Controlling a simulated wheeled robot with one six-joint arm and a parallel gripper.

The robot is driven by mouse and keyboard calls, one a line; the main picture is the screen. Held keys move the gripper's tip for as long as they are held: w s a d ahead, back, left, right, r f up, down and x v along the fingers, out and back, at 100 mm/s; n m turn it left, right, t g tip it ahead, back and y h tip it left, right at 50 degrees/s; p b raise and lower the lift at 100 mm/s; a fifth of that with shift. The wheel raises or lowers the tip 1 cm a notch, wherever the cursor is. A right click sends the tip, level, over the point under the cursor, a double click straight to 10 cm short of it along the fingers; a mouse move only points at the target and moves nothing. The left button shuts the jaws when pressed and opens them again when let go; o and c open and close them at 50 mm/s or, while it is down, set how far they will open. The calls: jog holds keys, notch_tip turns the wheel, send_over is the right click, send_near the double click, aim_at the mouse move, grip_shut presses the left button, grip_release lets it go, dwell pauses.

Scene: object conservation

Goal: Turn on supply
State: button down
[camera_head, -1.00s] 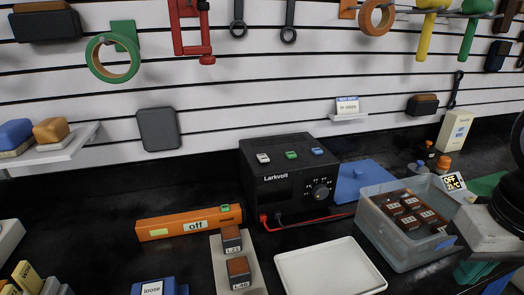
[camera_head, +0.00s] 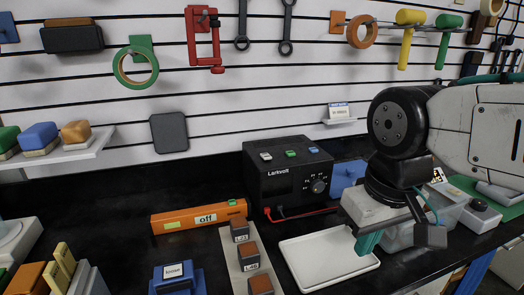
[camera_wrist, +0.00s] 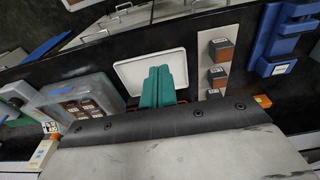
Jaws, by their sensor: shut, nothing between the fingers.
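The supply, a black box marked Larkvolt (camera_head: 288,170), stands at the back of the bench against the wall in the head view. On its top are a white, a green (camera_head: 291,153) and a blue button. Its front has a dark display and a round knob (camera_head: 318,186), with red and black leads plugged in below. My gripper (camera_head: 366,243) has teal fingers, shut and empty, pointing down over the right part of the white tray, right of and in front of the supply. The fingers also show in the wrist view (camera_wrist: 157,86). I cannot make out the supply there.
An orange bar labelled "off" (camera_head: 198,217) lies left of the supply. The white tray (camera_head: 310,262) is in front. A clear bin (camera_wrist: 66,92) with brown blocks is beside it, partly hidden by my arm in the head view. Labelled blocks (camera_head: 249,256) stand on a strip.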

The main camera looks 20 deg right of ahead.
jog(key=w+a+r+t, duration=0.1)
jog(key=w+r+t, duration=0.2)
jog(key=w, duration=1.2)
jog(key=w+a+r+t, duration=0.2)
jog(key=w+r, duration=0.6)
jog(key=w, duration=0.8)
jog(key=shift+w+r+t, duration=0.2)
jog(key=shift+t, duration=0.4)
send_over(267, 155)
jog(key=s, duration=0.2)
notch_tip(267, 155, down, 8)
jog(key=shift+f, duration=0.15)
jog(key=f, duration=0.3)
jog(key=shift+s+a, duration=0.1)
jog(key=shift+s, duration=0.25)
jog(key=shift+s+f, duration=0.1)
jog(key=shift+f, duration=0.2)
